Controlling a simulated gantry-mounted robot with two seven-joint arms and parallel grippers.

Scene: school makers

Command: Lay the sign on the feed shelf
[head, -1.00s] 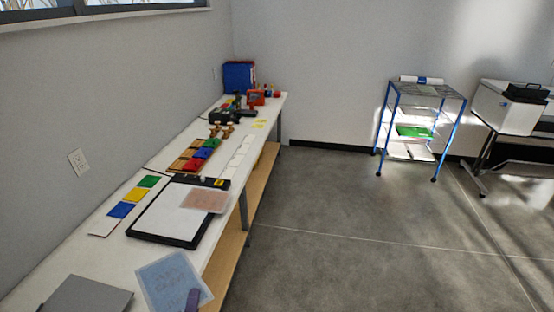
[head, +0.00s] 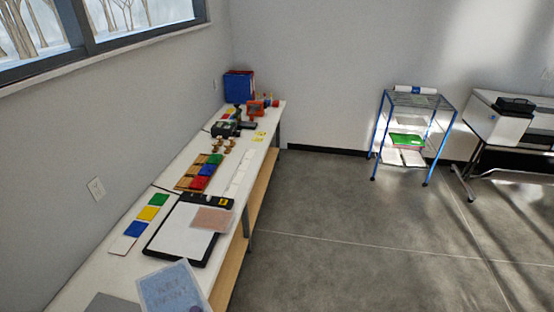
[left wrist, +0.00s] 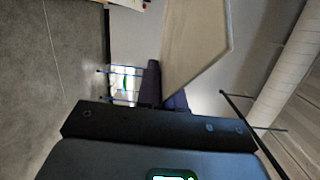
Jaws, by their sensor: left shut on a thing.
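The sign is a pale blue sheet with faint lettering (head: 172,288), at the bottom of the head view. It is tilted and overlaps the near bench. My left gripper (head: 196,308) shows only as a small purple tip at its lower edge. In the left wrist view the purple fingers (left wrist: 161,86) are shut on a flat beige panel (left wrist: 198,45), the sign seen from behind. Which surface is the feed shelf I cannot tell for certain; a blue-framed rack with shelves (head: 437,101) stands across the room. My right gripper is not in view.
The white bench (head: 107,263) runs along the left wall. On it lie a black-framed board (head: 155,247), a pinkish sheet (head: 212,219) and coloured tiles (head: 152,213). A table (head: 480,98) with a black device (head: 515,105) stands right of the rack. The grey floor between is clear.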

